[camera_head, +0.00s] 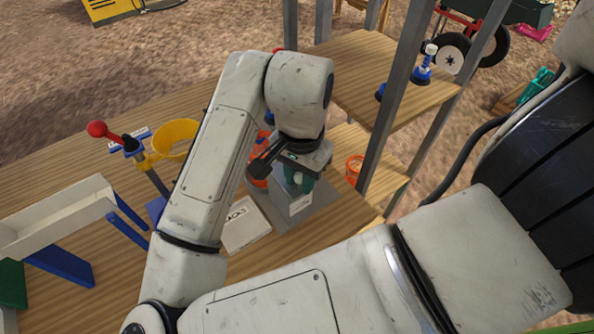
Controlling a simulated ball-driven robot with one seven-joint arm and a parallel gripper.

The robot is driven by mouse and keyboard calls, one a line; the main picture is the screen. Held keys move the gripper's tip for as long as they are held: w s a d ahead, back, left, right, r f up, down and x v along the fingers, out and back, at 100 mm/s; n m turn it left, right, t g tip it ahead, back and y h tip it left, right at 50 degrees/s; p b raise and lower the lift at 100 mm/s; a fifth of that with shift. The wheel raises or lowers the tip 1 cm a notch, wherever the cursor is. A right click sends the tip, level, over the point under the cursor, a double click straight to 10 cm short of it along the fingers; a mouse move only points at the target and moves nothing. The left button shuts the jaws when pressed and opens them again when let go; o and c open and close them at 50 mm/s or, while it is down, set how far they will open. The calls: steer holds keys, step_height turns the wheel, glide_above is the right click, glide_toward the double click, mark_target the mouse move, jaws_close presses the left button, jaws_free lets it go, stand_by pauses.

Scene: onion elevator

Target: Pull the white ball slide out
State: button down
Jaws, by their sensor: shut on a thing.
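A long off-white trough (55,222) on blue supports is at the left of the table and may be the white ball slide. My gripper (298,181) points down right of the table's middle, well apart from the trough. Its teal fingertips are at the top of a light grey, box-like piece (298,202) on a grey base. My gripper is shut on this piece, though the exact contact is partly hidden by my wrist. I cannot tell whether this piece belongs to a slide.
A red-knobbed lever (98,129) and a yellow ring (176,137) stand behind my arm's left side. A pale lettered block (244,226) lies left of the grey base. Grey metal posts (397,95) and a wooden shelf (375,72) rise at the right.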

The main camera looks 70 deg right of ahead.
steer(key=shift+s, duration=0.1)
steer(key=c, duration=0.8)
jaws_free()
steer(key=shift+r+p, duration=2.65)
steer(key=shift+r, duration=0.4)
